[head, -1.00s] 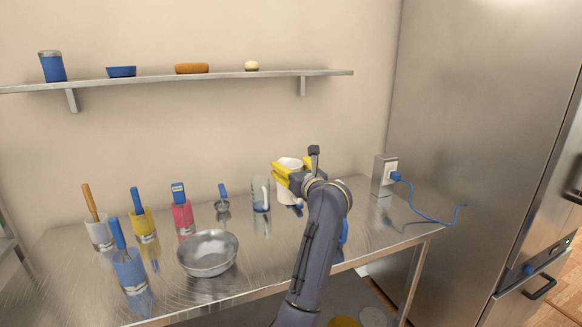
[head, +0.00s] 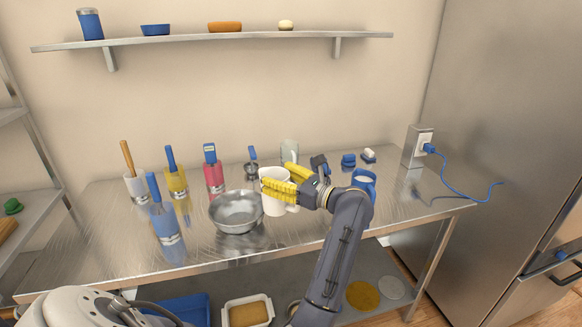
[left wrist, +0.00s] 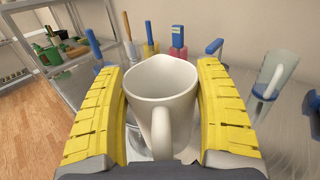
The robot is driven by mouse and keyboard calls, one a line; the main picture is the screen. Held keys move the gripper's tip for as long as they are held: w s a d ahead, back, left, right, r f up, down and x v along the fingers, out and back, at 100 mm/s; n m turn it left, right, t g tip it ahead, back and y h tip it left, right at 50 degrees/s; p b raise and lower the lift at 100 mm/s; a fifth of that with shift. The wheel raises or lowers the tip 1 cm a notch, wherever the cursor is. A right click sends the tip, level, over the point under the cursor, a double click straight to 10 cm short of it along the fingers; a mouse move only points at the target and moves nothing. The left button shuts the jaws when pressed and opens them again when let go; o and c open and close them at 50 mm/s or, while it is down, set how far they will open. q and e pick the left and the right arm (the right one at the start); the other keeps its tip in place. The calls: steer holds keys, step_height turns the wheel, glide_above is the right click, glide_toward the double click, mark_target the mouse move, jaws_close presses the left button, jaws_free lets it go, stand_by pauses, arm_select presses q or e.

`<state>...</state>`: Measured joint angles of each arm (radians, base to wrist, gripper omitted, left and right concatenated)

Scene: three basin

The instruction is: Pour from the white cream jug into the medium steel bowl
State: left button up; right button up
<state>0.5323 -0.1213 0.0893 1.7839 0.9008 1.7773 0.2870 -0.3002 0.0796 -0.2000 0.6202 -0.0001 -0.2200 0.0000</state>
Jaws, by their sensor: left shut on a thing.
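The white cream jug (head: 275,206) is held roughly upright by my left gripper (head: 276,176), whose yellow fingers are shut on its two sides. In the left wrist view the jug (left wrist: 160,82) sits between both fingers, with its handle toward the camera and its spout away. The inside that shows looks plain white; its contents cannot be made out. The medium steel bowl (head: 232,222) stands on the table just left of the jug, its inside looking empty. In the left wrist view the bowl is mostly hidden behind the jug. My right gripper is out of view.
Holders with blue-handled and wooden-handled tools stand left of and behind the bowl, including a blue one (head: 166,224) and a pink one (head: 214,176). A clear glass jug (head: 289,151) stands behind. A blue mug (head: 363,182) is beside my arm. The front left tabletop is clear.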

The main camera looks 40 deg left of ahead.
arm_select(q)
steer(key=s+g, duration=0.1)
steer(key=s+n+g, duration=0.1)
steer(key=shift+s+r, duration=0.2)
steer(key=shift+s, duration=0.2)
steer(key=shift+a+h, duration=0.45)
steer(key=shift+h, duration=0.25)
steer(key=shift+s+a+f+h, duration=0.1)
steer(key=shift+a+f+h, duration=0.05)
steer(key=shift+a+h, duration=0.25)
steer(key=shift+a, duration=0.1)
